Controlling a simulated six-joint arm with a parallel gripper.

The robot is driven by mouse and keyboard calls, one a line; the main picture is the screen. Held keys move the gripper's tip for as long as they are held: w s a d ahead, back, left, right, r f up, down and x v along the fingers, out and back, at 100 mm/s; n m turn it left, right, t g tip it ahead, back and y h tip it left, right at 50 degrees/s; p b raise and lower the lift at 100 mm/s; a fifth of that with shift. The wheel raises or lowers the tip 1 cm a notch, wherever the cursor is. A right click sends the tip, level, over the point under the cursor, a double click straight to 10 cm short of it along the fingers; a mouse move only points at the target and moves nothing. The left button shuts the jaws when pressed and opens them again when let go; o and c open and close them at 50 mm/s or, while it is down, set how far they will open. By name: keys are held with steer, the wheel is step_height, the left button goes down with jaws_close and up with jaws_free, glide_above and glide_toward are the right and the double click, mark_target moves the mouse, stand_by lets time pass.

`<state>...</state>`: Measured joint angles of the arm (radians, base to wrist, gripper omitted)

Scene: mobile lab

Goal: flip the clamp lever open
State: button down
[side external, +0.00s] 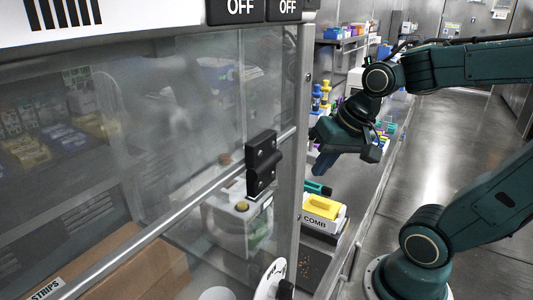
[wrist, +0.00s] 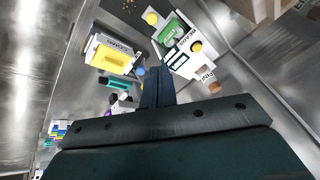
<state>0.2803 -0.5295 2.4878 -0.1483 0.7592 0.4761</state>
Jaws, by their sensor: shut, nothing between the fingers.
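I cannot make out a clamp lever for certain. A teal-and-black piece (side external: 317,187) lies beside the yellow-topped COMB box (side external: 322,208). In the wrist view the teal piece (wrist: 115,82) is left of my fingers, below the COMB box (wrist: 112,56). A white device with a green panel (wrist: 176,40) and yellow knobs is up and to the right; it shows behind the glass in the side view (side external: 232,228). My gripper (side external: 321,168) is shut and empty, above the counter and apart from these things; it also shows in the wrist view (wrist: 157,76).
A glass sash with a black block (side external: 262,163) on its metal frame (side external: 296,180) stands left of my gripper. A cardboard box (side external: 140,262) is behind the glass. Blue and yellow bottles (side external: 321,97) stand farther back. The aisle floor (side external: 450,135) to the right is clear.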

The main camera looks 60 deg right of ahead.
steer(key=w+d+f+m, duration=0.1)
steer(key=d+f+m, duration=0.4)
steer(key=d+m, duration=0.3)
steer(key=w+d+f+m+t+y, duration=0.1)
steer(key=d+f+m, duration=0.4)
steer(key=m, duration=1)
steer(key=shift+w+d, duration=0.7)
steer(key=shift+d, duration=0.7)
steer(key=shift+f, duration=0.15)
steer(key=shift+x, duration=4.95)
steer(key=shift+w+a, duration=0.15)
